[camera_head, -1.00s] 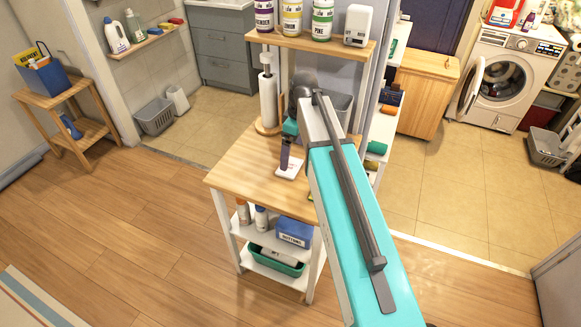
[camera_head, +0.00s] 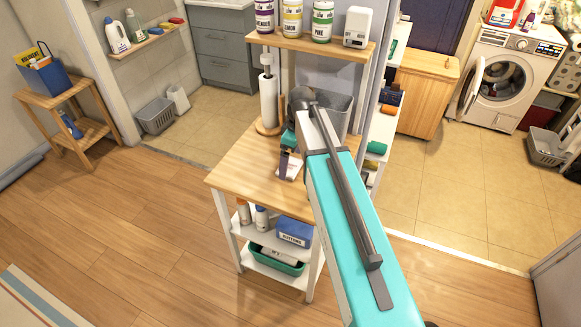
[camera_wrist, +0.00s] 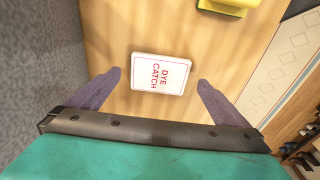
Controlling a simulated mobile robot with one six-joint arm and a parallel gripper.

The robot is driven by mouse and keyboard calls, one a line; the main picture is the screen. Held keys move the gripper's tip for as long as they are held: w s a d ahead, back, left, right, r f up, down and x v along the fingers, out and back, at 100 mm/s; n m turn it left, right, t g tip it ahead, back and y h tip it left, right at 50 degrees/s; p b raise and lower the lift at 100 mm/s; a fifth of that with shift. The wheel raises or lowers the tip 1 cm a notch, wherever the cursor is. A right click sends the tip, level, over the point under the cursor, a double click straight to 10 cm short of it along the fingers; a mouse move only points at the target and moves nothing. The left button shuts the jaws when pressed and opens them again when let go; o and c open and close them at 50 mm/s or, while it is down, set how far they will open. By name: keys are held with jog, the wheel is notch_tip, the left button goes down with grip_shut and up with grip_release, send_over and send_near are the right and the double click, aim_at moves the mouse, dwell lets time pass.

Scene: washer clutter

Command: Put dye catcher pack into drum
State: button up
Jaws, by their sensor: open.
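The dye catcher pack (camera_wrist: 160,74) is a small white packet with red "DYE CATCH" lettering, lying flat on the wooden table top. In the head view the pack (camera_head: 291,170) lies near the middle of the table, partly hidden by my gripper. My gripper (camera_wrist: 157,90) is open, its two purple-grey fingers on either side of the pack and apart from it. In the head view my gripper (camera_head: 284,168) points down over the table. The washer (camera_head: 505,75) stands at the back right with its door swung open to the left, showing the drum (camera_head: 503,80).
A paper towel roll (camera_head: 268,100) and a grey bin (camera_head: 338,112) stand at the back of the table (camera_head: 235,165). A shelf (camera_head: 300,42) with jars hangs above. A yellow object (camera_wrist: 228,5) lies beyond the pack. A wooden cabinet (camera_head: 425,95) stands between table and washer.

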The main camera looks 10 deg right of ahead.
aim_at(291, 166)
jog(key=shift+w+a+f, duration=0.1)
jog(key=shift+f, duration=0.85)
jog(key=c, duration=1.2)
jog(key=shift+r, duration=0.1)
notch_tip(291, 166, up, 10)
jog(key=b, duration=0.1)
dwell(0.6)
